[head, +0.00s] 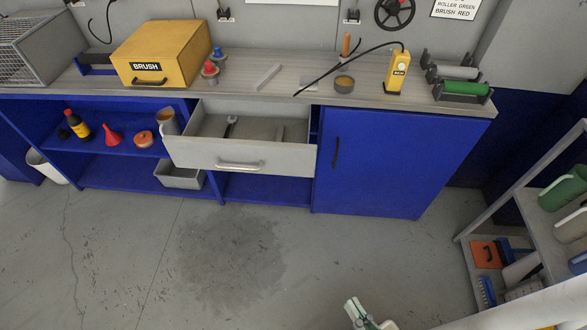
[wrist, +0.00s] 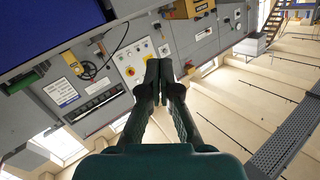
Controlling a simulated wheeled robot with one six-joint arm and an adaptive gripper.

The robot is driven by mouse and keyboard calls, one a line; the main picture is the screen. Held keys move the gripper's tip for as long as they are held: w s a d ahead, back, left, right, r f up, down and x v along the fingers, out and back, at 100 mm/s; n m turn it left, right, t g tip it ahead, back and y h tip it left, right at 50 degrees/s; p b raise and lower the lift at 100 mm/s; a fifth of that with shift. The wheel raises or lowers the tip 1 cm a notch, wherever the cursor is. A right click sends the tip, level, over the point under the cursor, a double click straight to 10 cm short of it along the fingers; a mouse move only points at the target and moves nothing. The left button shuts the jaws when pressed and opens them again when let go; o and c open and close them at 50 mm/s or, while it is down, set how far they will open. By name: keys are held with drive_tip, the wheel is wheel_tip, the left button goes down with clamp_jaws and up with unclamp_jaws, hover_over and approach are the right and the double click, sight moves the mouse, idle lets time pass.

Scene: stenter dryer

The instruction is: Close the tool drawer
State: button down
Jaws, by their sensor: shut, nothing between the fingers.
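The tool drawer (head: 240,158) is grey with a pale bar handle (head: 240,166) and stands pulled out from the blue bench. Its inside shows a wrench (head: 230,126) and another small item. My gripper (wrist: 166,74) is shut and empty in the wrist view, its dark fingers together and pointing at a grey control panel. In the head view a pale part of my arm shows at the bottom, well in front of the drawer. The drawer cannot be made out in the wrist view.
A blue cupboard door (head: 370,160) is shut right of the drawer. Open shelves with a grey bin (head: 180,174) are left. A yellow brush box (head: 161,54) stands on the bench top. A shelf rack (head: 540,200) is at right. The floor (head: 200,260) before the drawer is clear.

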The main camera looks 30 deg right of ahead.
drive_tip(key=w+d+f+m+t+h, duration=0.1)
drive_tip(key=w+d+f+m+h, duration=0.15)
drive_tip(key=w+m, duration=0.45)
drive_tip(key=w+d+f+m+t+h, duration=0.1)
drive_tip(key=w+d+f+m+h, duration=0.25)
drive_tip(key=w, duration=0.65)
drive_tip(key=m+g+h, duration=0.3)
drive_tip(key=m+g, duration=0.1)
drive_tip(key=m, duration=0.7)
approach(302, 165)
drive_tip(key=x, duration=0.7)
drive_tip(key=shift+w, duration=0.1)
drive_tip(key=shift+d, duration=0.1)
